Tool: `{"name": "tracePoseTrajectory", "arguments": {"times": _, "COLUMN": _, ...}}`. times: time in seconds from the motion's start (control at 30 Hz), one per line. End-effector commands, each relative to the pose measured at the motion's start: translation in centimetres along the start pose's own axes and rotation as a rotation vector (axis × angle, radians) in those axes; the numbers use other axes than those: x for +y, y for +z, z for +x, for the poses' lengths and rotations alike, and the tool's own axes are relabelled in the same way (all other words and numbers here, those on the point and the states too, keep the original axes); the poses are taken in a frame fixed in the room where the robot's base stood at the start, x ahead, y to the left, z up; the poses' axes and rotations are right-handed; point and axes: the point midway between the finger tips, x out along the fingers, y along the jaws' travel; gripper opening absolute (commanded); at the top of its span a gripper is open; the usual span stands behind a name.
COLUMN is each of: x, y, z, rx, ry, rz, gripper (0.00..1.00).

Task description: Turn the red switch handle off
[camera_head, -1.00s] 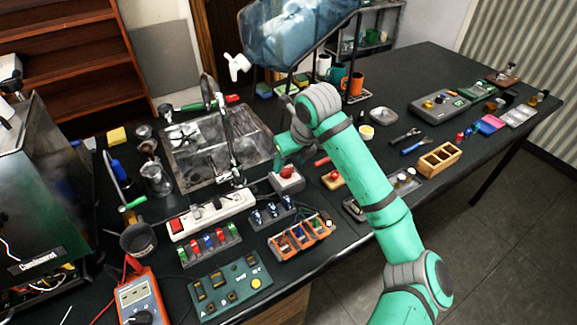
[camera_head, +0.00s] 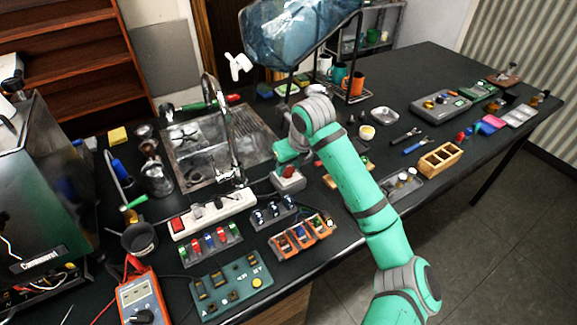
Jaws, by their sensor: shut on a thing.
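The red switch handle (camera_head: 288,171) sits on top of a small light grey box (camera_head: 290,182) near the middle of the bench, just right of the sink. My gripper (camera_head: 286,164) is at the end of my teal arm, low over this box. Its jaws are shut on the red handle. The fingertips are small and mostly hidden by my teal wrist, so the exact grip and the handle's angle are hard to tell.
A power strip (camera_head: 213,214) with a red rocker lies to the left. The sink (camera_head: 190,150) with its tall tap (camera_head: 232,130) is behind it. Racks of small coloured parts (camera_head: 302,237) stand in front. The bench at the far right back is clearer.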

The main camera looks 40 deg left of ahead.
Motion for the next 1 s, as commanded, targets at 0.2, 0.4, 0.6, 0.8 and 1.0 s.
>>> {"name": "tracePoseTrajectory", "arguments": {"times": 0.2, "x": 0.13, "y": -0.16, "z": -0.05, "rx": 0.006, "ry": 0.019, "rz": -0.041, "gripper": 0.14}}
{"name": "tracePoseTrajectory", "arguments": {"times": 0.4, "x": -0.01, "y": -0.16, "z": -0.05, "rx": 0.008, "ry": 0.061, "rz": -0.143, "gripper": 0.13}}
{"name": "tracePoseTrajectory", "arguments": {"times": 0.6, "x": -0.19, "y": -0.12, "z": -0.05, "rx": 0.009, "ry": 0.126, "rz": -0.302, "gripper": 0.14}}
{"name": "tracePoseTrajectory", "arguments": {"times": 0.8, "x": -0.29, "y": -0.03, "z": 0.00, "rx": 0.009, "ry": 0.200, "rz": -0.479, "gripper": 0.14}}
{"name": "tracePoseTrajectory", "arguments": {"times": 1.0, "x": -0.37, "y": 0.08, "z": 0.03, "rx": 0.009, "ry": 0.275, "rz": -0.653, "gripper": 0.14}}
